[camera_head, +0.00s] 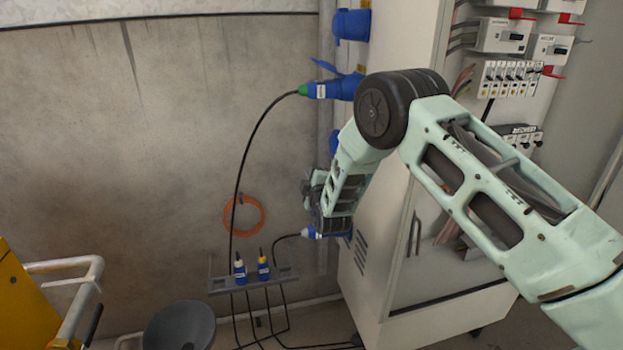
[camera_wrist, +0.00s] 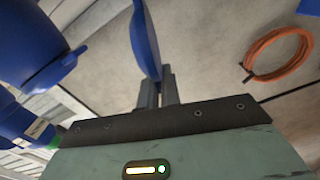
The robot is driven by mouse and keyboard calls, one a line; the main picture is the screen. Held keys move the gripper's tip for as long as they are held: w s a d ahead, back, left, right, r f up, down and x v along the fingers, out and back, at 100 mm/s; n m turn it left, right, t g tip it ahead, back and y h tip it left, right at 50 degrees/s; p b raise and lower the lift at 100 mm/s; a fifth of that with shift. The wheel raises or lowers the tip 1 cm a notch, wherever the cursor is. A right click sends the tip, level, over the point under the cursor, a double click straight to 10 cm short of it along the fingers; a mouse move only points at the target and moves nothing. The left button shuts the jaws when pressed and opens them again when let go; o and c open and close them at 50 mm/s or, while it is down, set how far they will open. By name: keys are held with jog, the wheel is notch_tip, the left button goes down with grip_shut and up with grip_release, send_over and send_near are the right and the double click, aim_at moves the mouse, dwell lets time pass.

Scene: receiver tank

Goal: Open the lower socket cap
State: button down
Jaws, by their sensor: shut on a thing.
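My gripper (camera_wrist: 158,85) is shut on the rim of a blue cap (camera_wrist: 145,40) in the wrist view. The cap shows nearly edge-on, raised like a thin disc. In the head view my gripper (camera_head: 318,200) is beside the grey cabinet's left side, and my own arm hides most of the cap and its socket. A blue socket body (camera_wrist: 30,45) shows left of the cap in the wrist view; whether the cap belongs to it I cannot tell. A blue plug with a white ring (camera_head: 310,233) shows just below my gripper in the head view.
The cabinet (camera_head: 390,190) carries a top blue socket (camera_head: 350,24). Below it, a green-ended plug (camera_head: 308,90) sits in another socket with a raised lid. A rack (camera_head: 250,283) holds two plugs. An orange cable coil (camera_head: 243,215) hangs on the wall. A yellow machine (camera_head: 25,305) stands left.

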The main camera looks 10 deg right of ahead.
jog(key=shift+f+n+b, duration=0.95)
jog(key=shift+n+b, duration=0.3)
jog(key=shift+n, duration=0.1)
jog(key=shift+f+n+b, duration=0.95)
jog(key=shift+n+b, duration=0.3)
jog(key=shift+n, duration=0.1)
jog(key=c, duration=1.6)
grip_release()
jog(key=s+b, duration=0.1)
jog(key=s, duration=1.6)
jog(key=shift+s+b, duration=0.25)
jog(key=shift+b, duration=0.1)
